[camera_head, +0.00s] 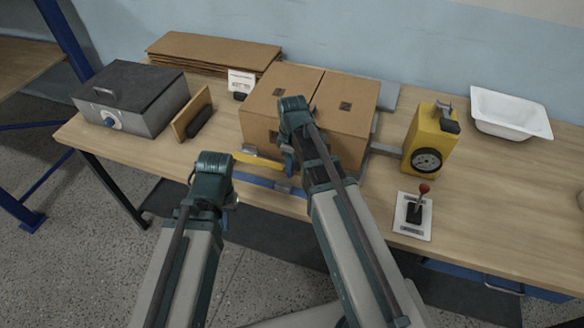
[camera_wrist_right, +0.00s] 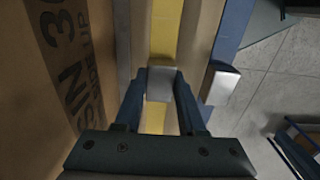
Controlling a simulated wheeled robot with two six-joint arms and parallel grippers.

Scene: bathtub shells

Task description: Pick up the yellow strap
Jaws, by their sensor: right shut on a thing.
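The yellow strap (camera_head: 262,161) lies along the front edge of the table, before the cardboard box, in the head view. In the right wrist view the yellow strap (camera_wrist_right: 166,28) runs up the middle, with a silver metal end piece (camera_wrist_right: 160,90) between my right fingers. My right gripper (camera_wrist_right: 162,76) is shut on that end piece of the strap. In the head view my right gripper (camera_head: 289,163) is at the box's front, its fingers partly hidden by the arm. My left gripper (camera_head: 230,198) hangs before the table's front edge, its fingers mostly hidden.
A blue strap (camera_head: 258,181) with a metal end (camera_wrist_right: 220,86) lies beside the yellow one. The cardboard box (camera_head: 272,92) stands close behind. A yellow device with a dial (camera_head: 432,137), a red-knobbed joystick (camera_head: 414,209) and a white basin (camera_head: 511,110) are at right.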

